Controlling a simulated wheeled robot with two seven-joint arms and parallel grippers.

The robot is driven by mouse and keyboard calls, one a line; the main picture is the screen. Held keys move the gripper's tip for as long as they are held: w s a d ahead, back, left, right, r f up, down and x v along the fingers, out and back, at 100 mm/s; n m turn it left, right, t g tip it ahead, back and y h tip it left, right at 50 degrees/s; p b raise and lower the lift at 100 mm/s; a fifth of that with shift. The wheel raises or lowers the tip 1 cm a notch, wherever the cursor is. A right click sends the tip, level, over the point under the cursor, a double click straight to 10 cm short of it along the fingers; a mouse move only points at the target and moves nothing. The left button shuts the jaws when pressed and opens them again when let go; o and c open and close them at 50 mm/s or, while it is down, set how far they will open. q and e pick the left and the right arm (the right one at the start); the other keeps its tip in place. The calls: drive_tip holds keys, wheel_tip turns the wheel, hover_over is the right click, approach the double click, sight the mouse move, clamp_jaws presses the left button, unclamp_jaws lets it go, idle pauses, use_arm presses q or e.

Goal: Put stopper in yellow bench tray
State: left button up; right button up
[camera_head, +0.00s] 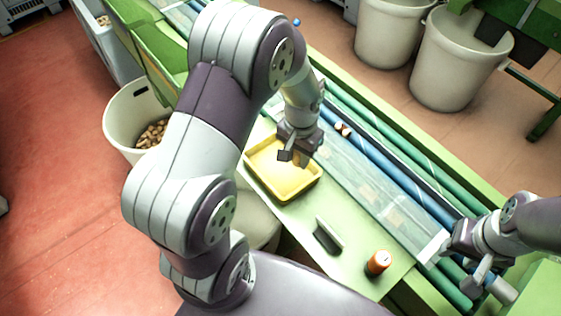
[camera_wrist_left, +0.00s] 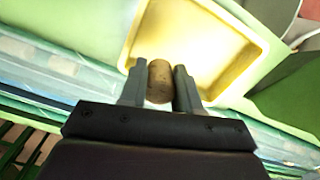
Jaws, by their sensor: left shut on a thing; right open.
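A brown cork stopper (camera_wrist_left: 160,82) is between the two fingers of my left gripper (camera_wrist_left: 159,84) in the left wrist view. My left gripper (camera_head: 292,157) is shut on it and is over the yellow bench tray (camera_head: 272,183) in the head view. The tray is shallow with a raised rim and looks empty where it shows. It also fills the upper middle of the left wrist view (camera_wrist_left: 195,40), behind the stopper. In the head view the fingers mostly hide the stopper. My right gripper (camera_head: 464,262) is open at the lower right, beside the conveyor.
A conveyor (camera_head: 365,185) with blue and green rails runs beyond the tray, with a small brown object (camera_head: 344,129) on it. A dark grey block (camera_head: 328,236) and an orange container (camera_head: 378,263) stand on the green bench. A white bin of corks (camera_head: 135,130) is at left.

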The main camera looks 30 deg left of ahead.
use_arm(q)
hover_over(280, 171)
wheel_tip(280, 171, down, 3)
drive_tip(key=shift+r, duration=0.1)
wheel_tip(280, 171, down, 4)
drive_tip(key=shift+f+p, duration=0.1)
drive_tip(key=shift+p, duration=0.45)
drive_tip(key=o, duration=1)
